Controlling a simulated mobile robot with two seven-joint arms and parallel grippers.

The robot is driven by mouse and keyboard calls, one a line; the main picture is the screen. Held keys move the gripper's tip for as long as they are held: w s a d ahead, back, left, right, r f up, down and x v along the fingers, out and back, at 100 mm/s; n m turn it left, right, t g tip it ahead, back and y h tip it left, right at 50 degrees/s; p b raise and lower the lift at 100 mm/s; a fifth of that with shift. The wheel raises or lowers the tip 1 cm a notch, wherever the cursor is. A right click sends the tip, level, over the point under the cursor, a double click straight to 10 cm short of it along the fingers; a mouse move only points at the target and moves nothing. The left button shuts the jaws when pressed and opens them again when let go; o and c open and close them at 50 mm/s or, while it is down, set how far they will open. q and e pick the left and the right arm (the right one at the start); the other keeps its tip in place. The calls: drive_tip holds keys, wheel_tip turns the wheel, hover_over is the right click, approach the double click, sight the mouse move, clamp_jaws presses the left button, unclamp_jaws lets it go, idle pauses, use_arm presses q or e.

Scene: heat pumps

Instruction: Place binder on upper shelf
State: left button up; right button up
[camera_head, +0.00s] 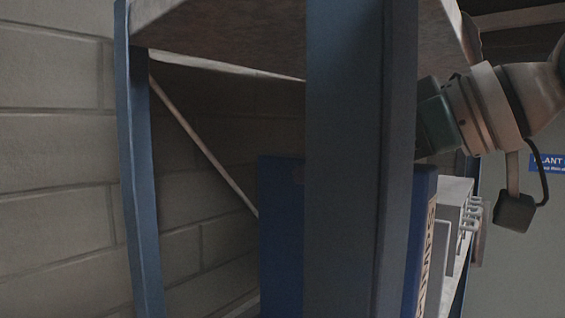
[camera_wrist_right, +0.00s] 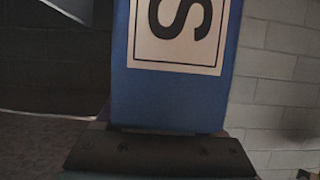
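A blue binder (camera_head: 425,235) stands upright in the head view, with a beige label and dark letters on its spine. Part of it is hidden behind the blue shelf post, and its side (camera_head: 281,235) shows again left of the post. My right gripper (camera_head: 433,118) is at the binder's top end; its fingertips are hidden behind the post. In the right wrist view the binder (camera_wrist_right: 175,95) rises from the dark gripper edge (camera_wrist_right: 160,152), with a letter S on its label. I cannot tell whether the fingers are closed on it. My left gripper is not in view.
The thick blue post (camera_head: 347,160) stands close in front. A shelf board (camera_head: 235,30) lies overhead, and another blue post (camera_head: 140,180) stands left. Grey boxes with metal handles (camera_head: 456,215) are right of the binder. A block wall (camera_head: 55,160) is behind.

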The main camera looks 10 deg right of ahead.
drive_tip(key=shift+o, duration=1.4)
drive_tip(key=shift+s+d+r, duration=0.1)
drive_tip(key=shift+r, duration=0.15)
drive_tip(key=v, duration=0.5)
drive_tip(key=shift+d+p, duration=0.1)
drive_tip(key=shift+p, duration=0.3)
drive_tip(key=b+v, duration=0.2)
drive_tip(key=v, duration=0.4)
drive_tip(key=shift+s+r, duration=0.2)
